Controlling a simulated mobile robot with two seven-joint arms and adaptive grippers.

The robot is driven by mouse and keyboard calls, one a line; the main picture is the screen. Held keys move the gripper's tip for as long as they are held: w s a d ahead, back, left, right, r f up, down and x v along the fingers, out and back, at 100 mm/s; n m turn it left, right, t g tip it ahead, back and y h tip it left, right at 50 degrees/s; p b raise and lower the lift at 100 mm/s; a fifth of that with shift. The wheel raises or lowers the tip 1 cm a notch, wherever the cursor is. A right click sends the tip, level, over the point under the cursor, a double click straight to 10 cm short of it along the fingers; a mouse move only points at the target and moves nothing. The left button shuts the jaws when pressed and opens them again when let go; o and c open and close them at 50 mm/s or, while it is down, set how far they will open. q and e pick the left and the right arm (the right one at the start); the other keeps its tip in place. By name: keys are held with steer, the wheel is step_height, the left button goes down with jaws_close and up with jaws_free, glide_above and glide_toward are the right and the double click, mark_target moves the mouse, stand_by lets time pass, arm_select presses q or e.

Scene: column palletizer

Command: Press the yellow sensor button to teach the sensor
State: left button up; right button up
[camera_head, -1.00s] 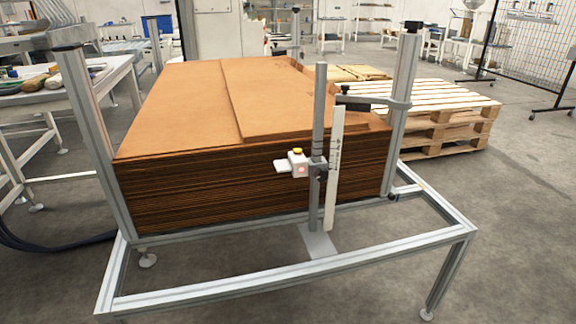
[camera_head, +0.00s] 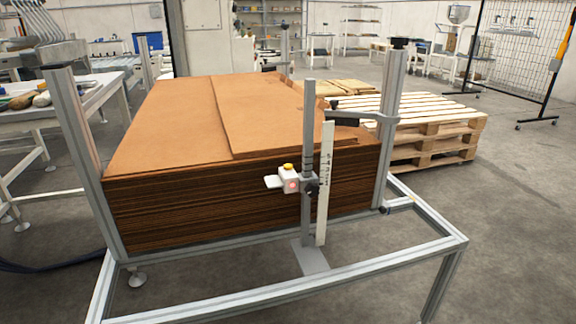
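A small white sensor (camera_head: 289,181) is clamped to an upright grey post (camera_head: 308,140) in front of a tall stack of brown cardboard sheets (camera_head: 240,205). The yellow button (camera_head: 288,167) sits on top of the sensor, and a reddish spot shows on its front face. A flat pale plate sticks out from its left side. A white ruler strip (camera_head: 325,185) with dark markings stands just right of the post. Neither of my grippers is in the head view.
An aluminium frame (camera_head: 290,293) surrounds the stack, with corner uprights at left (camera_head: 82,160) and right (camera_head: 391,125). Wooden pallets (camera_head: 430,130) stand behind right. A cluttered table (camera_head: 70,112) is at left. Open floor lies to the right.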

steer(key=shift+d, duration=0.1)
jaws_close()
stand_by(1.1)
